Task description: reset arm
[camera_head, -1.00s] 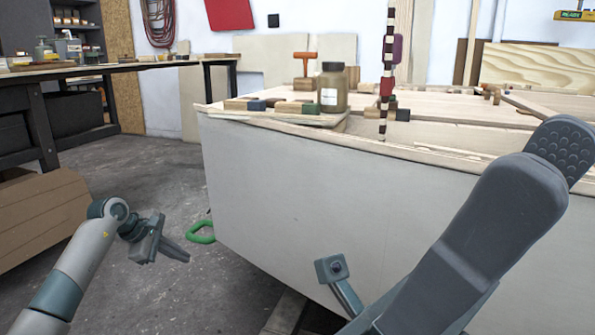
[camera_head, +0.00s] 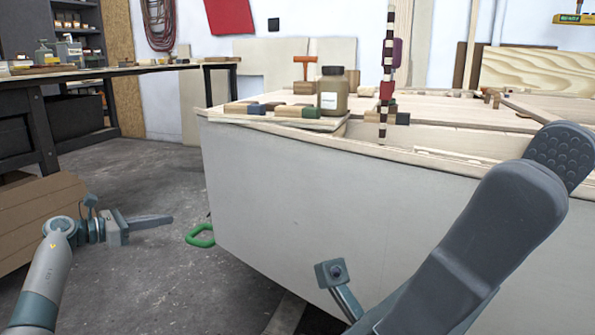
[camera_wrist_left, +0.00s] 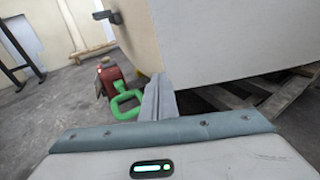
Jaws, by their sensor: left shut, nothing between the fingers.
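My left gripper (camera_head: 168,221) is low at the left in the head view, above the concrete floor and left of the hull. Its fingers are together with nothing between them; the left wrist view shows them as one grey bar (camera_wrist_left: 158,98). My right gripper (camera_head: 545,175) is large and close to the camera at the right, pointing up in front of the hull. Its dark fingers overlap from this angle, so I cannot tell the gap between them.
The pale hull (camera_head: 300,210) fills the middle, with a brown bottle (camera_head: 333,95) and wooden blocks on top. A green handle (camera_head: 200,236) is near its left corner, close to my left gripper. A cardboard box (camera_head: 35,220) and a workbench (camera_head: 130,67) stand left.

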